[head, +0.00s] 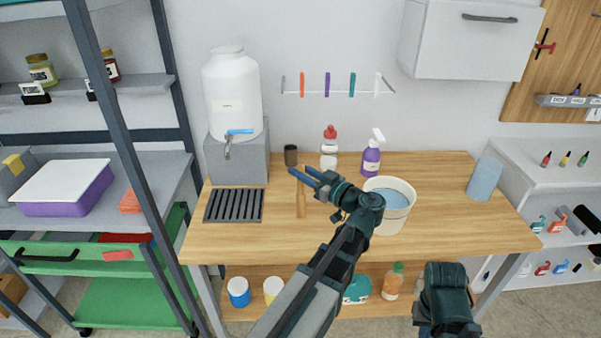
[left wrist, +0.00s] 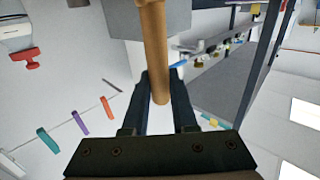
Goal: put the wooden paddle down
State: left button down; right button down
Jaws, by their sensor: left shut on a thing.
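The wooden paddle (head: 301,203) is a slim light-brown stick in the head view. It hangs upright above or against the wooden worktop; I cannot tell whether its lower end touches. My left gripper (head: 302,176) is shut on it near its top end. In the left wrist view the paddle (left wrist: 153,45) runs down from the top edge, and its rounded end sits between the two dark fingers (left wrist: 160,95). Part of my right arm shows at the bottom right of the head view, but its fingers do not show.
A bucket of water (head: 412,222) stands right of the gripper on the worktop (head: 460,235). A black slotted rack (head: 234,205) lies to the left. A dark cup (head: 291,155), a red-capped bottle (head: 329,150) and a purple spray bottle (head: 371,158) stand behind. The front middle is clear.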

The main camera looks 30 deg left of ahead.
pick_arm(q)
jog(key=c, duration=0.7)
grip_release()
jog(key=shift+f, duration=0.1)
jog(key=shift+r, duration=0.25)
jog(key=v, duration=1.2)
jog(key=shift+f, duration=0.1)
